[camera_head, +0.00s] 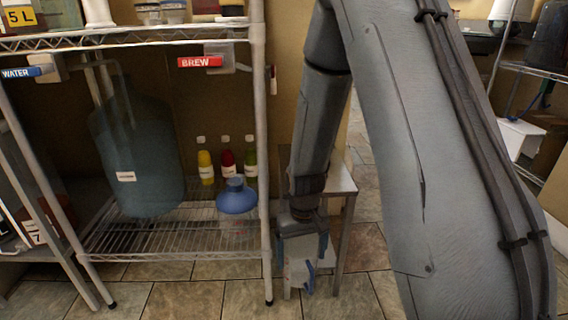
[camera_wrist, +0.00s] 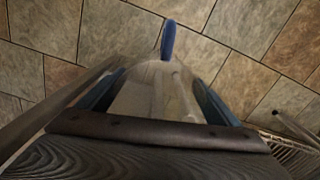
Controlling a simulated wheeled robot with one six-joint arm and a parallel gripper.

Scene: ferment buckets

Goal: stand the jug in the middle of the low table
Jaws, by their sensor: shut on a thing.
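The clear jug (camera_wrist: 150,98) with a blue handle (camera_wrist: 168,38) is between my gripper's fingers (camera_wrist: 158,100) in the wrist view. In the head view my gripper (camera_head: 306,246) points down, shut on the jug (camera_head: 298,268), in front of the low table and right of the rack. The jug is partly hidden by the fingers. Tiled floor shows beyond it in the wrist view. The low metal table (camera_head: 342,180) stands behind my forearm; only the right part of its top and some legs show.
Tiled floor (camera_head: 225,300) in front is clear.

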